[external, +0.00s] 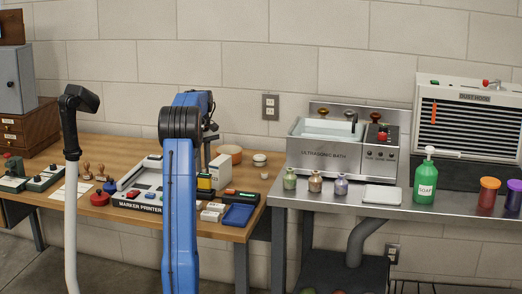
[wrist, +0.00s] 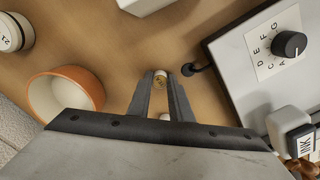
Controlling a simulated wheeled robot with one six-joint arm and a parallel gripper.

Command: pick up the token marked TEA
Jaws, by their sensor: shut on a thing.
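My gripper (wrist: 161,78) shows in the wrist view with its two dark fingers reaching away over the wooden table. A second small whitish thing (wrist: 165,117) shows between the fingers, nearer the palm, partly hidden. In the external view my blue arm stands in front of the workbench and hides the gripper and token.
An orange-and-white bowl (wrist: 66,95) stands left of the fingers, with a white round container (wrist: 10,33) beyond it. A grey device with a lettered dial (wrist: 289,44) stands at right. The marker printer (external: 140,205) and a blue tray (external: 238,215) are on the bench (external: 235,235).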

